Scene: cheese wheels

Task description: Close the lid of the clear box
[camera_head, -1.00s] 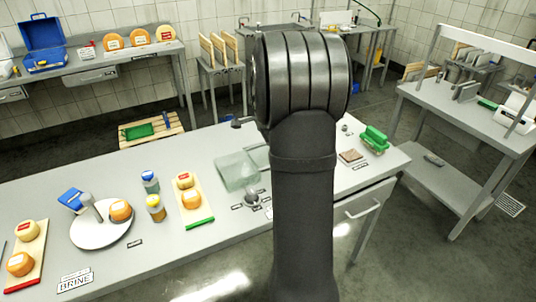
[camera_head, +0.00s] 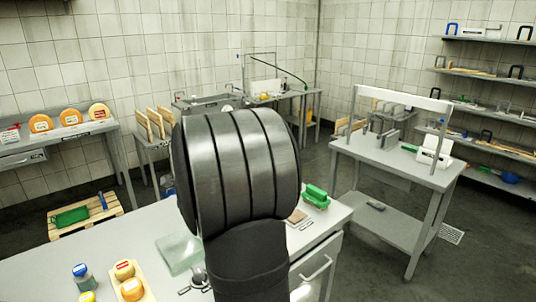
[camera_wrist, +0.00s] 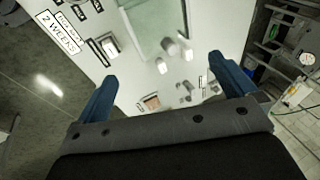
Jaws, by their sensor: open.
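The clear box (camera_head: 180,252) stands on the grey table in the head view, pale green and see-through, just left of my arm. Part of it is hidden behind the arm, and I cannot make out its lid there. In the wrist view the clear box (camera_wrist: 172,42) shows at the top centre, cut off by the frame edge. Whether its lid is open cannot be told from this view. My gripper (camera_wrist: 162,68) is open and empty, its two blue fingers spread apart over the table. The gripper itself is hidden in the head view.
Cheeses on a board (camera_head: 131,285) and a blue-capped jar (camera_head: 82,276) stand left of the box. A green brush (camera_head: 316,196) lies at the table's right end. Small items and labels (camera_wrist: 58,34) lie around the box. A side table (camera_head: 385,165) stands to the right.

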